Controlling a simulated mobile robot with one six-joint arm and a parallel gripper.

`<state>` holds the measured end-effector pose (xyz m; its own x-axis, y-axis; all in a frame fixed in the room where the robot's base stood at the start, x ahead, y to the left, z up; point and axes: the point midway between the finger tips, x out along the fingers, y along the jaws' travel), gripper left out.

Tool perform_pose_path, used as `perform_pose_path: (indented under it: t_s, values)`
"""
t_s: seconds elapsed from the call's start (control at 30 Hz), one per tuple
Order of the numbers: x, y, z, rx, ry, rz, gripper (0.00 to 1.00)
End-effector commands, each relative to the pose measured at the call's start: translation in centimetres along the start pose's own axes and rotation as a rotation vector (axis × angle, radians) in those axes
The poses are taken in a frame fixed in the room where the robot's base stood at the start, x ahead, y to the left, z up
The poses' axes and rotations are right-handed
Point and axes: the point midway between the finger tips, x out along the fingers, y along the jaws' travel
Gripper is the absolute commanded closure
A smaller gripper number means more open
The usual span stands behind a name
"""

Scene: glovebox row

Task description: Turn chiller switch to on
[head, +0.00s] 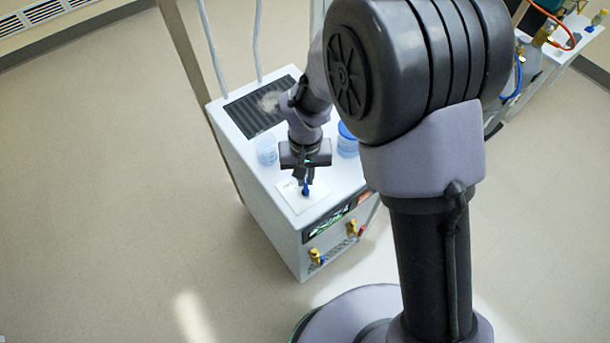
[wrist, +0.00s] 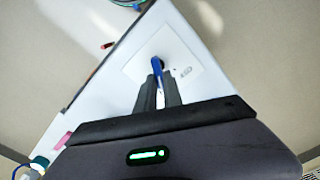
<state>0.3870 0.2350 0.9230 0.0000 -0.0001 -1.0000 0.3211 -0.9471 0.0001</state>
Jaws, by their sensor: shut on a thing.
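The chiller (head: 265,230) is a white box standing on the floor, with a dark vent grille on its top. The chiller switch (head: 305,190) is a small blue lever on a pale plate (head: 290,194) near the front of the chiller's top. It also shows in the wrist view as a blue lever (wrist: 157,66) on the white plate (wrist: 184,62). My gripper (head: 304,182) points down over the plate, and its fingers (wrist: 157,88) are closed on the blue lever. The markings on the plate are too small to read, and the fingers hide part of the lever.
A clear beaker (head: 266,150) and a blue-lidded jar (head: 347,140) stand on the chiller top, close on either side of my gripper. Brass valves (head: 315,256) stick out from the chiller's front. Another bench with hoses (head: 545,50) is at upper right. The floor at left is clear.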

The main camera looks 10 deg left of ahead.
Motion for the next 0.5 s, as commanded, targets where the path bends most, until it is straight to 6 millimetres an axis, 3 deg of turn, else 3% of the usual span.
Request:
perform_pose_path:
  t_s: [0.27,0.3,0.4,0.5]
  values:
    - [-0.08,-0.01,-0.07,0.003,0.001,-0.001,1.00]
    - [-0.08,-0.01,-0.06,0.003,0.001,-0.001,0.87]
    - [-0.07,-0.01,-0.06,0.003,0.001,-0.001,0.67]
    - [-0.05,0.00,-0.04,0.002,0.001,-0.001,0.67]
